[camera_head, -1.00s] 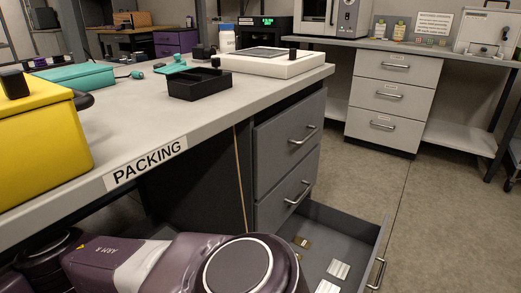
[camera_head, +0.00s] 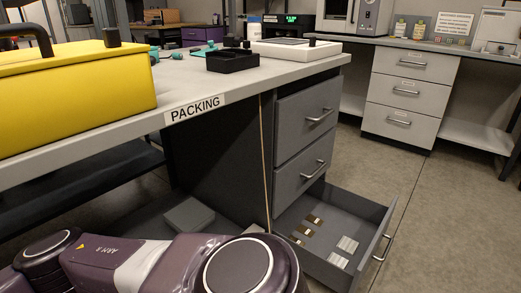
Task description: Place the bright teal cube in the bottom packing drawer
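The bottom packing drawer (camera_head: 340,222) is pulled open beneath the grey PACKING bench (camera_head: 225,88), at the lower right. Several small brown and silver pieces lie flat in it, with bare floor between and around them. I cannot make out a bright teal cube. Small teal items (camera_head: 177,56) sit at the back of the bench, partly hidden behind the yellow case (camera_head: 80,90), and their shapes are too small to tell. Neither of my grippers is in view. Only my purple arm links show along the bottom edge, covering the drawer's near left corner.
The two upper drawers (camera_head: 304,117) of the bench are shut. A black open tray (camera_head: 232,62) and a white flat device (camera_head: 290,49) stand on the bench top. A white drawer cabinet (camera_head: 410,95) stands at the back right. The floor right of the open drawer is clear.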

